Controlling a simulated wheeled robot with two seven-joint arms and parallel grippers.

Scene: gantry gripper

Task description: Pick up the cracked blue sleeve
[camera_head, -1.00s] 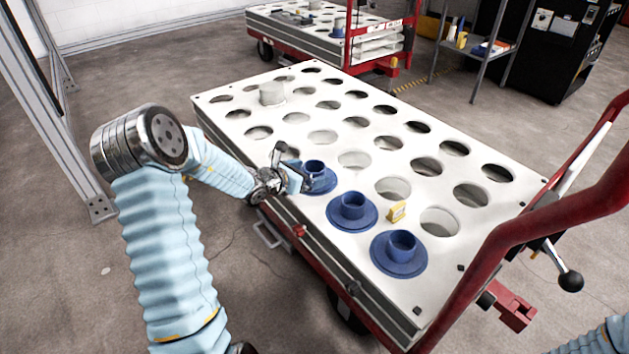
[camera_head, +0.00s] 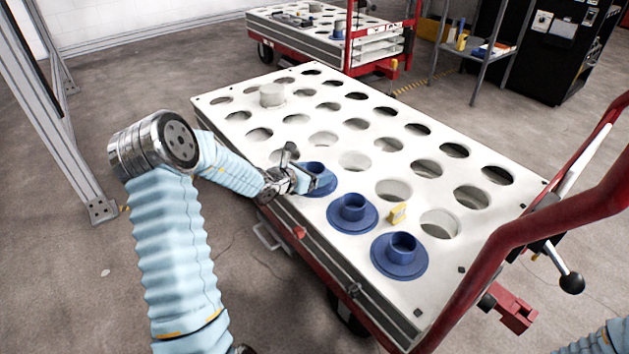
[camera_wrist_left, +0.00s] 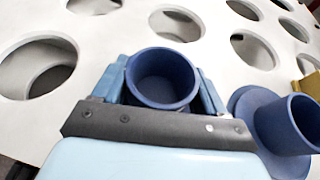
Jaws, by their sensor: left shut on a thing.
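Three blue flanged sleeves stand in a row along the near edge of the white perforated tray top. My left gripper (camera_head: 314,181) is shut on the farthest blue sleeve (camera_head: 318,170). In the left wrist view its round collar (camera_wrist_left: 162,78) sits between the two blue fingers, and its flange is mostly hidden. The middle blue sleeve (camera_head: 352,208) and the nearest blue sleeve (camera_head: 403,247) stand upright and apart from the gripper. I cannot make out a crack on any of them. My right gripper is out of view.
The cart's white top (camera_head: 300,205) has many open holes. A small yellow marker (camera_head: 398,213) stands near the middle sleeve, and a pale cylinder (camera_head: 272,95) at the far left. A red handle rail (camera_head: 540,215) crosses the right. A second cart (camera_head: 320,45) stands behind.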

